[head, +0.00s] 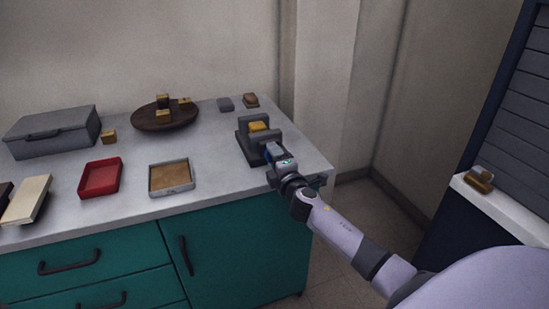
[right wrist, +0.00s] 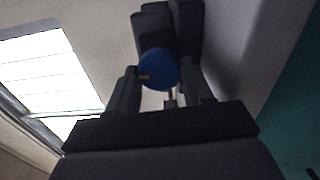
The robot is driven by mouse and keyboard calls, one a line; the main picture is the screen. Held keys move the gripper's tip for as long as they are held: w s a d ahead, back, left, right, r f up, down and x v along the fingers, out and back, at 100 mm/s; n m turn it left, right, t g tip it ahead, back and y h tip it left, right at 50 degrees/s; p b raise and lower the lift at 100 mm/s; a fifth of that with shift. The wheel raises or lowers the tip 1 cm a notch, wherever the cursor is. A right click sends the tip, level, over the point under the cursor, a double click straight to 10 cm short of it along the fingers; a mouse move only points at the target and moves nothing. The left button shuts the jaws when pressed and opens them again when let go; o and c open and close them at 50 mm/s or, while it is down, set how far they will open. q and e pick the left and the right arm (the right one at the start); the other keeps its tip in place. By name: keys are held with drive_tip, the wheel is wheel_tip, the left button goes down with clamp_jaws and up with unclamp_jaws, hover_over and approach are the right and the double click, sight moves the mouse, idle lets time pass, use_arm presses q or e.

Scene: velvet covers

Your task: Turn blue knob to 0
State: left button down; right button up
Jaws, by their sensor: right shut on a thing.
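The blue knob (right wrist: 158,70) is a round blue disc with a small light mark near its left side in the right wrist view. It sits on the front of a dark grey device (head: 252,146) at the right end of the counter, with a yellow block (head: 259,127) on top. My right gripper (right wrist: 160,84) has its two fingers on either side of the knob and is shut on it. In the head view the right gripper (head: 272,153) hides most of the knob. I cannot read any scale numbers. My left gripper is not in view.
The grey counter (head: 222,178) holds a grey lidded box (head: 55,133), a red tray (head: 100,178), a tan-filled tray (head: 171,178) and a round brown board (head: 165,115) with yellow blocks. Small blocks lie behind the device. A white ledge (head: 510,208) is at right.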

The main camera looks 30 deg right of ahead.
drive_tip(key=shift+n, duration=0.6)
drive_tip(key=o, duration=1)
drive_tip(key=shift+o, duration=0.2)
